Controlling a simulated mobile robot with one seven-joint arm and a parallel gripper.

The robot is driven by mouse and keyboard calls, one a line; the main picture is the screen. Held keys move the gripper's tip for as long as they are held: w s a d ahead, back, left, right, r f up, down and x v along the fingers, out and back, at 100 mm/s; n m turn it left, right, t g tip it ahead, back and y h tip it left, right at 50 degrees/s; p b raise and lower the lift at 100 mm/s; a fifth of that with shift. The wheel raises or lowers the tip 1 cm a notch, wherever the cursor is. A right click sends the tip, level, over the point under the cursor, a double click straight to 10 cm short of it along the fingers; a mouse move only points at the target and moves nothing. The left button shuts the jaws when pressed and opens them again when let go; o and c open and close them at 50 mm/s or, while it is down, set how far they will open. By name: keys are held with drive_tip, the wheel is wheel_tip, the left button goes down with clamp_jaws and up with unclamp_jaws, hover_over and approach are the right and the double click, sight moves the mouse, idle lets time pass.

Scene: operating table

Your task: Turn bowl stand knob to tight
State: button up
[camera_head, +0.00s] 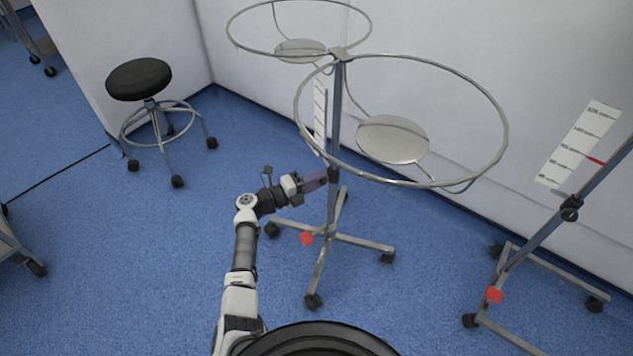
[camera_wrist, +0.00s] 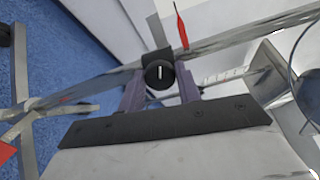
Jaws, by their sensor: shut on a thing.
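The bowl stand (camera_head: 336,110) is a metal pole on a wheeled base with two large ring holders at the top. Its black round knob (camera_wrist: 159,74) sits on a dark collar on the pole and has a short light mark on its face. In the head view the knob is mostly hidden by my gripper (camera_head: 322,179), which reaches the pole from the left. In the wrist view my gripper (camera_wrist: 160,90) has one purple finger on each side of the knob and is shut on it.
A black-topped stool (camera_head: 139,80) stands at the back left. Another wheeled stand (camera_head: 540,232) with a black knob (camera_head: 570,205) and red pointer is on the right. A white wall is close behind the bowl stand.

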idle(0.4)
drive_tip(key=o, duration=1)
drive_tip(key=shift+c, duration=0.2)
drive_tip(key=shift+a, duration=0.1)
